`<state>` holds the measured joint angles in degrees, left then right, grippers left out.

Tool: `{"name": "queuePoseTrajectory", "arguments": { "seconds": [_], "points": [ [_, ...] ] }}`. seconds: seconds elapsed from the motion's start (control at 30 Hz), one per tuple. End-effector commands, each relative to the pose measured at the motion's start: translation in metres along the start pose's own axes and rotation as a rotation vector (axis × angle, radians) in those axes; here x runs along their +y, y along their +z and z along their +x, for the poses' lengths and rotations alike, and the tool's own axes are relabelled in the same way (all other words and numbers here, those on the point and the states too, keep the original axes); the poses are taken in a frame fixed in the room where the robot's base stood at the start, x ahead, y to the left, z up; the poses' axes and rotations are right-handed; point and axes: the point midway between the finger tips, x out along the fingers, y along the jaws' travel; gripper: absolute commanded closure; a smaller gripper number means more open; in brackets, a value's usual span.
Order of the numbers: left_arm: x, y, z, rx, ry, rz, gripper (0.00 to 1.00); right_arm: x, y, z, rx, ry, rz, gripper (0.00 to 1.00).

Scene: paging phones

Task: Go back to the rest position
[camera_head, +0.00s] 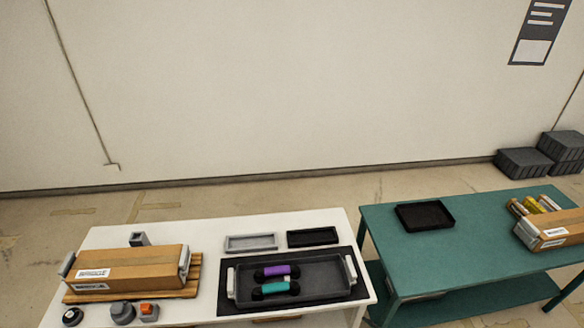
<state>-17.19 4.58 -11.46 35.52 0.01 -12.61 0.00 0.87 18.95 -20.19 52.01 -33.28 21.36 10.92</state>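Neither of my grippers nor my arms shows in the head view. On the white table (205,232), a purple handset (277,271) and a teal handset (276,287), both with black ends, lie side by side in a dark grey tray (318,275) with pale end handles. The tray sits on a black mat (341,250). To the left, a closed cardboard box (130,265) with a white label lies between grey end pieces on a wooden pallet (194,275).
A grey shallow tray (251,242) and a black one (312,237) lie behind. Small grey devices (122,313) stand at the front left. The green table (450,250) at right holds a black tray (425,214) and a cardboard box (553,229). Dark crates (524,162) stand by the wall.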

Motion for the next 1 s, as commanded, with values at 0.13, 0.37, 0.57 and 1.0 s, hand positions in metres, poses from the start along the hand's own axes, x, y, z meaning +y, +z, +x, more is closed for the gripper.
{"name": "queuePoseTrajectory", "arguments": {
  "seconds": [0.13,0.37,0.57,1.0],
  "points": [
    [0.000,0.000,0.000,0.000,0.000,0.000,0.64,-0.057,0.091,-0.034,-0.212,0.025,0.179,0.60],
    [0.000,0.000,0.000,0.000,0.000,0.000,0.64,-0.163,0.198,-0.107,-0.518,0.019,0.418,0.60],
    [0.000,0.000,0.000,0.000,0.000,0.000,0.64,-0.264,0.254,-0.182,-0.752,-0.019,0.595,0.60],
    [0.001,0.002,0.020,0.000,0.000,0.000,0.64,-0.407,0.297,-0.276,-1.027,-0.101,0.809,0.60]
  ]
}}
